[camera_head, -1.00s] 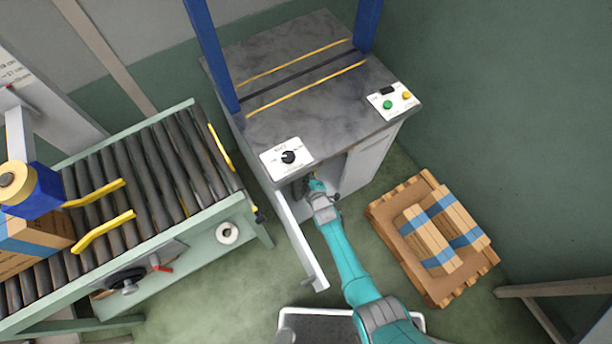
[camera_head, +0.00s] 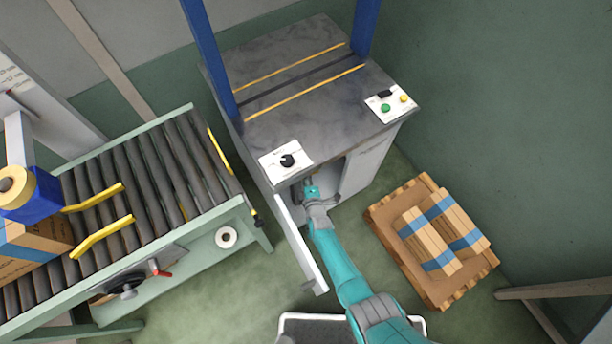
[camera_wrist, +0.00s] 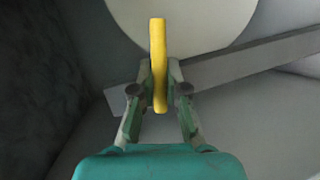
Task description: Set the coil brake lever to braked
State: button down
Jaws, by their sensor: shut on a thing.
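The coil brake lever appears to be the yellow bar (camera_wrist: 158,45) in the wrist view, standing upright in the picture. My gripper (camera_wrist: 159,88) is shut on it, with a finger on each side of its lower part. Behind the lever is a round pale disc (camera_wrist: 205,22), which looks like the coil. In the head view my gripper (camera_head: 308,188) is inside the open front of the grey-topped machine (camera_head: 310,95). The lever and the fingertips are hidden there under the machine's top edge.
The machine's open door (camera_head: 300,245) stands just left of my arm. A wooden pallet with strapped bundles (camera_head: 432,240) lies to the right. A roller conveyor (camera_head: 150,185) stands at left. A grey bar (camera_wrist: 255,62) runs behind the fingers in the wrist view.

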dwell(0.4)
jog(key=c, duration=1.2)
grip_release()
jog(key=shift+r, duration=0.2)
jog(key=shift+r, duration=0.95)
jog(key=o, duration=0.4)
jog(key=r, duration=0.6)
jog(key=shift+w+r, duration=0.2)
jog(key=shift+r, duration=0.1)
jog(key=c, duration=0.4)
jog(key=shift+s+r, duration=0.15)
jog(key=shift+r, duration=0.45)
